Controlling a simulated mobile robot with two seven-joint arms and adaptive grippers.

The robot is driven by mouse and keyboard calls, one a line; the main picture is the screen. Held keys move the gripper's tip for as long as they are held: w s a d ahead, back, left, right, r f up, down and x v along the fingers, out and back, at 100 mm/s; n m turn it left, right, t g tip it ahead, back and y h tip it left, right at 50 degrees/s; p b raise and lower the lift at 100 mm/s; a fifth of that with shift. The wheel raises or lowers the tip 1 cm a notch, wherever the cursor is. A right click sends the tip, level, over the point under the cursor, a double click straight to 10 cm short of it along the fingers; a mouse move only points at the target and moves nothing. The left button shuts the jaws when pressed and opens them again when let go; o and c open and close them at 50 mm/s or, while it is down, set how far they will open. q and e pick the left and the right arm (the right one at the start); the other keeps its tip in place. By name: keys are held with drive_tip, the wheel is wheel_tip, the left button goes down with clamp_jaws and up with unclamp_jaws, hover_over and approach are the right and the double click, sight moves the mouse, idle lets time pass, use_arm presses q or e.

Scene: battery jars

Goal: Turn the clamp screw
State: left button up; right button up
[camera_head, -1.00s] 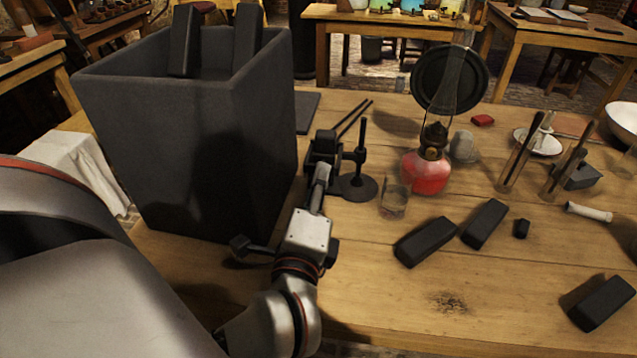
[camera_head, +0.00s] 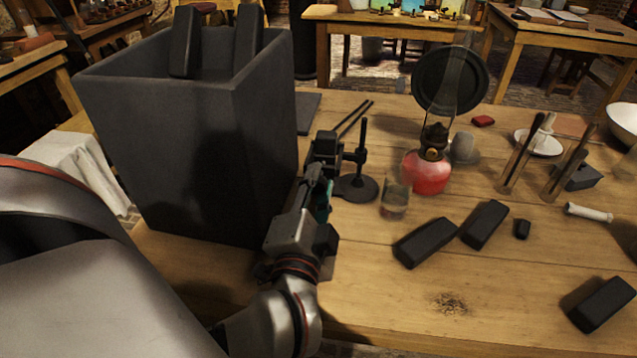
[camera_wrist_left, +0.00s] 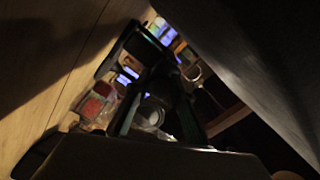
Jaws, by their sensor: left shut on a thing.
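A dark clamp stand (camera_head: 357,187) with a round base and upright rod (camera_head: 362,136) stands on the table right of the big dark jar. Its clamp (camera_head: 326,143) sticks out left from the rod, with thin prongs pointing to the back right. My left gripper (camera_head: 321,172) is at the near end of the clamp, shut on the clamp screw, which is mostly hidden by the fingers. In the left wrist view, the dark fingers (camera_wrist_left: 158,110) close around a dark part; the picture is too dim to show the screw clearly. My right gripper is not in view.
A tall dark jar (camera_head: 180,150) stands close left of my left gripper. A glass beaker (camera_head: 395,197) and a red oil lamp (camera_head: 428,176) stand right of the stand. Dark blocks (camera_head: 426,242) lie nearer.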

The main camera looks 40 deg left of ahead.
use_arm(q)
drive_tip(key=shift+r+n, duration=0.15)
drive_tip(key=shift+n, duration=0.25)
drive_tip(key=o, duration=1.1)
drive_tip(key=shift+a, duration=0.1)
drive_tip(key=shift+o, duration=0.2)
